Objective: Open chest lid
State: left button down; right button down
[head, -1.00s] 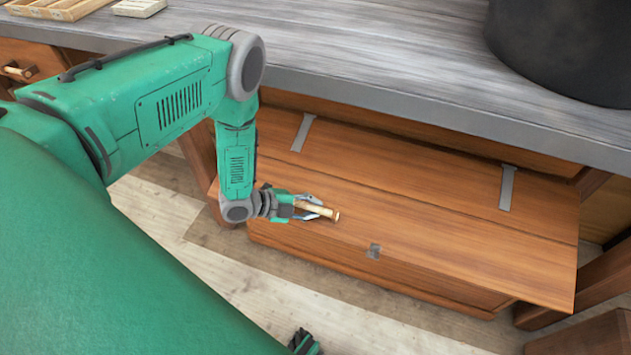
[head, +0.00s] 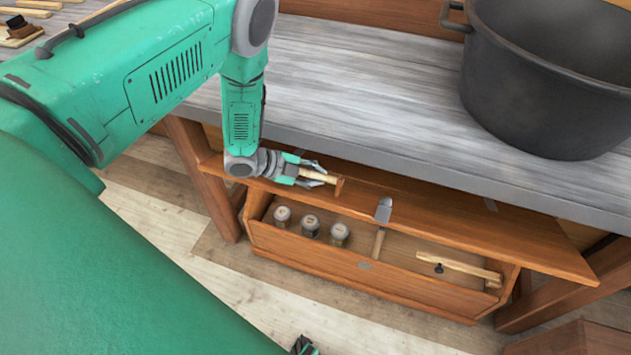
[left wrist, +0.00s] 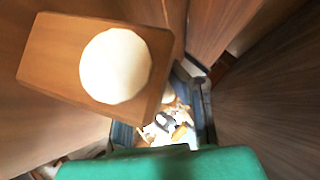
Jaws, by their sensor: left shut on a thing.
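The wooden chest (head: 300,252) stands under the workbench. Its lid (head: 470,228) is raised, with the front edge well above the chest's front wall, and the inside shows. A grey metal clasp (head: 384,210) sits at the lid's front edge. My left gripper (head: 318,174) is shut on the pale wooden handle (head: 322,178) at the left part of the lid. In the left wrist view the handle's round pale end (left wrist: 115,66) shows large and close. A dark tip at the bottom of the head view seems to be my right gripper (head: 303,346); its jaws cannot be made out.
Inside the chest are jars (head: 311,226), a wooden tool handle (head: 380,243) and a wooden tool (head: 458,267). The grey bench top (head: 350,90) overhangs the lid closely, with a large black pot (head: 545,90) on it. Bare floor (head: 200,240) lies in front.

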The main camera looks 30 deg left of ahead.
pick_arm(q)
jog(key=shift+w+a+r, duration=0.15)
jog(key=shift+w+r, duration=0.3)
jog(key=shift+r, duration=0.35)
pick_arm(e)
jog(key=shift+r, duration=0.35)
pick_arm(q)
jog(key=c, duration=1.7)
grip_release()
jog(key=shift+s+r, duration=0.25)
jog(key=shift+s, duration=0.1)
jog(key=shift+a, duration=0.15)
jog(key=v, duration=1.2)
pick_arm(e)
jog(key=shift+s+r, duration=0.1)
jog(key=shift+s, duration=0.25)
jog(key=shift+w, duration=0.1)
